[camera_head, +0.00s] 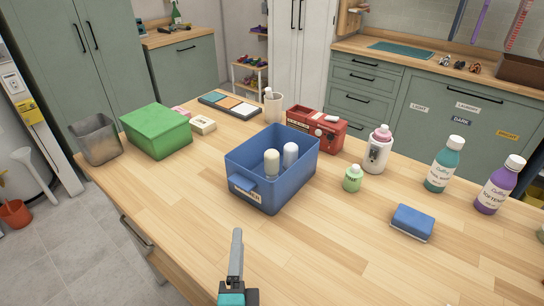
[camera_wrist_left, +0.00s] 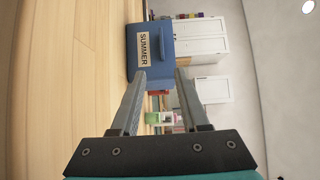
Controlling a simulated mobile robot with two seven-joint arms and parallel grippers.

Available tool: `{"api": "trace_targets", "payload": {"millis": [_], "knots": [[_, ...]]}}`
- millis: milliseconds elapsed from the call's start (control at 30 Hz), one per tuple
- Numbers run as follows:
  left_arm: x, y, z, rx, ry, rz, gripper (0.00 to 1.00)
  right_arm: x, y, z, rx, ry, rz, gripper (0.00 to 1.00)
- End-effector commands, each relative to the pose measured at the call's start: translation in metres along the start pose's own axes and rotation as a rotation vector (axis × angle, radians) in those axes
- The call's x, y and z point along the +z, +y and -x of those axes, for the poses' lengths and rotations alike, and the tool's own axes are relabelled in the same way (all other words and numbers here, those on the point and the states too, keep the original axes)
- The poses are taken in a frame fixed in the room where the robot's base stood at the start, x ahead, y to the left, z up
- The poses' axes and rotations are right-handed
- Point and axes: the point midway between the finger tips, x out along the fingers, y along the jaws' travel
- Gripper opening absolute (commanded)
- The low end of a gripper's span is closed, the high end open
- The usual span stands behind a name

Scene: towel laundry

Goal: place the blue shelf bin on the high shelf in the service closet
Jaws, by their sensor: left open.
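The blue shelf bin (camera_head: 262,187) stands upright on the wooden table, in the middle of the head view. It has a front handle and a label, and two white-capped bottles stand inside it. In the left wrist view the bin (camera_wrist_left: 132,62) shows its label, reading SUMMER, beyond the fingertips. My left gripper (camera_head: 237,235) is in front of the bin, nearer the table's front edge, and apart from it. In the left wrist view its two fingers (camera_wrist_left: 161,73) are spread with nothing between them. My right gripper is out of view. The high shelf cannot be made out.
A green box (camera_head: 156,130) and a grey metal bin (camera_head: 97,139) stand left on the table (camera_head: 330,240). A red box (camera_head: 316,130) is behind the bin. Bottles (camera_head: 378,150) and a blue sponge (camera_head: 412,222) are at right. The table's front middle is clear.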

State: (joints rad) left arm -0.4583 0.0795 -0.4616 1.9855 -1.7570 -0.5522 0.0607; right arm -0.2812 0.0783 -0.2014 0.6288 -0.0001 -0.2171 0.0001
Motion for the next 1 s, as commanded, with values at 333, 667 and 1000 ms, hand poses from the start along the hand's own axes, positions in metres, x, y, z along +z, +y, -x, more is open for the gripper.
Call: {"api": "trace_targets", "payload": {"millis": [333, 667, 1000], "knots": [[0.000, -0.002, -0.038, -0.002, -0.002, 0.000, 0.45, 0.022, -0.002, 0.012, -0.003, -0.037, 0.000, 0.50], [0.001, -0.001, -0.090, 0.000, -0.001, 0.001, 0.45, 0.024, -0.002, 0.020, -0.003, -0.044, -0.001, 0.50], [0.002, -0.003, -0.114, 0.000, -0.002, 0.001, 0.45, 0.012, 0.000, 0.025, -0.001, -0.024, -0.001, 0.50]]}}
